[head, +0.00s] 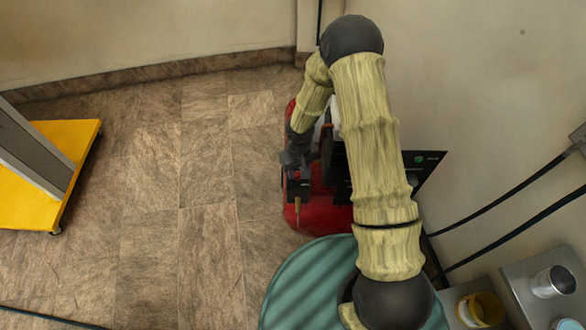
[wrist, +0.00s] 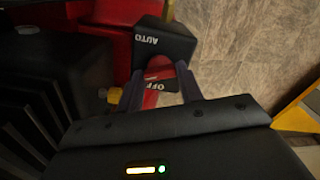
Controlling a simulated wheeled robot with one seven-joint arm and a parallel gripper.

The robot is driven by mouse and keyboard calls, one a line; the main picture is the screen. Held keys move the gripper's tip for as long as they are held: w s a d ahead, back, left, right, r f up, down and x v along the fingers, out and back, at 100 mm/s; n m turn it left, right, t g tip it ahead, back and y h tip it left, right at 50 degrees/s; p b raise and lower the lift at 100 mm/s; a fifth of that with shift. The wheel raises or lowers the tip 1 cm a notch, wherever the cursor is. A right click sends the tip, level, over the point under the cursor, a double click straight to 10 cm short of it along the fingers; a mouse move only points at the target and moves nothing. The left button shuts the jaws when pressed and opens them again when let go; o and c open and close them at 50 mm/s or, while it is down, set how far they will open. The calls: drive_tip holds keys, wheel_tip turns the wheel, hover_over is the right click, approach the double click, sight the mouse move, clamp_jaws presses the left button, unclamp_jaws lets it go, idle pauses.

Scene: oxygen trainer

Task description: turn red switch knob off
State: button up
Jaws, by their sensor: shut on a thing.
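The black switch box (wrist: 162,45) shows in the wrist view with white AUTO and OFF lettering. The red switch knob (wrist: 151,100) is partly seen by the OFF lettering, between the fingers of my gripper (wrist: 161,72). The fingers are shut on the knob, one on each side. Its exact angle is hard to tell, as the fingers and wrist body hide part of it. In the head view my gripper (head: 297,172) reaches down to the left side of a red machine (head: 325,212), and the knob is too small to make out.
A dark panel (head: 425,165) stands on the machine's right, behind my arm. A yellow-based stand (head: 75,135) is at the far left. The wall and black cables (head: 510,190) are close on the right. Tiled floor left of the machine is clear.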

drive_tip(key=shift+r+n, duration=0.15)
drive_tip(key=shift+n, duration=0.85)
drive_tip(key=n+p, duration=0.1)
drive_tip(key=n, duration=0.3)
drive_tip(key=shift+a+n+p, duration=0.1)
drive_tip(key=shift+n+p, duration=0.2)
drive_tip(key=shift+p, duration=0.05)
drive_tip(key=n+p, duration=0.1)
drive_tip(key=n, duration=0.2)
drive_tip(key=shift+w, duration=0.15)
drive_tip(key=shift+a+n, duration=0.25)
drive_tip(key=shift+n, duration=0.75)
drive_tip(key=shift+d+n+p, duration=0.1)
drive_tip(key=shift+n+p, duration=0.2)
drive_tip(key=shift+n, duration=0.2)
drive_tip(key=shift+d, duration=0.25)
drive_tip(key=shift+n, duration=0.3)
drive_tip(key=o, duration=1)
